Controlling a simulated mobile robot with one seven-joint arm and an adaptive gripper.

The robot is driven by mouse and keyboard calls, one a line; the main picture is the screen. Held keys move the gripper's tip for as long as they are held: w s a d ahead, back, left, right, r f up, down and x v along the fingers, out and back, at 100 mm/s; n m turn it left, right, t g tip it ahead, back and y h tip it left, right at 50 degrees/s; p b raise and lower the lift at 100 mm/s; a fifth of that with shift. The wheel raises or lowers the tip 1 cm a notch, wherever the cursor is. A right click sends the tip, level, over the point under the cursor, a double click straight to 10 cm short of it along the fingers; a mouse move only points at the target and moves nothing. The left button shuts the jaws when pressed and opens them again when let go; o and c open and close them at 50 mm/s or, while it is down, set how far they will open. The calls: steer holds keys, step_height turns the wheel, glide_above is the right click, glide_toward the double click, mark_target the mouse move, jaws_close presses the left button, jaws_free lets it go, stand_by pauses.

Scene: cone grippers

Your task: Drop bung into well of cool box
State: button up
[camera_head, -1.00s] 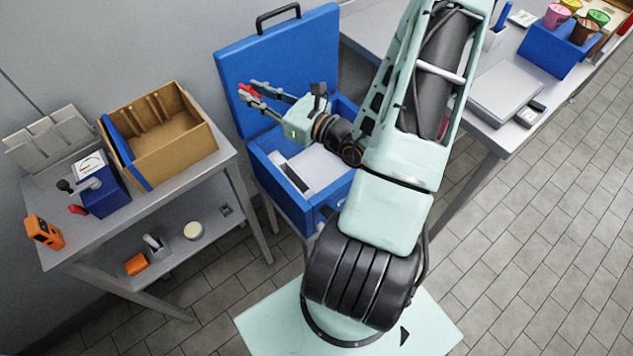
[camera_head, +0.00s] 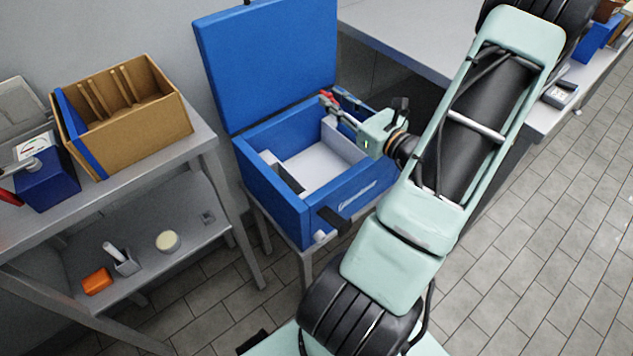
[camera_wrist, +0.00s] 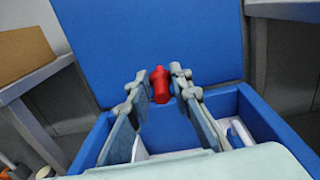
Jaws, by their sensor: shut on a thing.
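The bung (camera_wrist: 160,84) is a small red stopper between my fingertips. It also shows as a red spot in the head view (camera_head: 327,97). My gripper (camera_head: 336,97) is shut on it and holds it above the back right part of the cool box. The cool box (camera_head: 275,218) is blue, with its lid (camera_head: 268,60) standing open at the back. Its pale well (camera_head: 318,165) shows in the head view, partly covered at the right by my gripper. In the wrist view my gripper (camera_wrist: 160,85) points toward the inside of the raised lid.
A table at the left carries a brown box (camera_head: 130,125) and a dark blue device (camera_head: 47,180). Its lower shelf holds an orange block (camera_head: 97,281) and a round cream item (camera_head: 167,241). A grey counter (camera_head: 420,35) stands behind at the right.

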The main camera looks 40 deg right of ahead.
step_height(320, 180, down, 6)
steer(key=b, duration=0.4)
steer(key=shift+b, duration=0.4)
steer(key=shift+r, duration=0.1)
steer(key=o, duration=0.9)
steer(key=shift+s, duration=0.1)
glide_above(366, 165)
steer(key=shift+s, duration=0.1)
